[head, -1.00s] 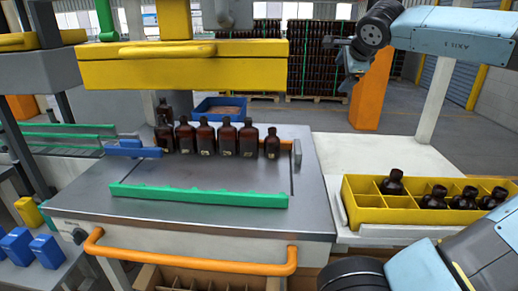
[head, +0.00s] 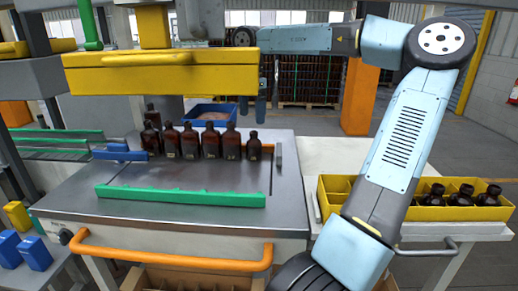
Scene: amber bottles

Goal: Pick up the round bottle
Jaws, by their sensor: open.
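A row of dark amber bottles with black caps stands upright on the grey metal table (head: 150,208). The bottle at the row's right end (head: 253,147) is smaller, with rounder shoulders, and looks like the round bottle; a small gap separates it from its neighbour (head: 232,143). My gripper (head: 254,108) points down above this right-end bottle in the picture, open and apart from it. The yellow beam (head: 160,72) hides part of my wrist. I cannot tell exactly how far behind the bottle the fingers are.
A green rail (head: 180,197) runs along the front of the row, and a blue pusher (head: 120,155) is at its left. A blue bin (head: 205,112) stands behind. A yellow divided crate (head: 333,184) with several bottles is at right, partly hidden by my arm.

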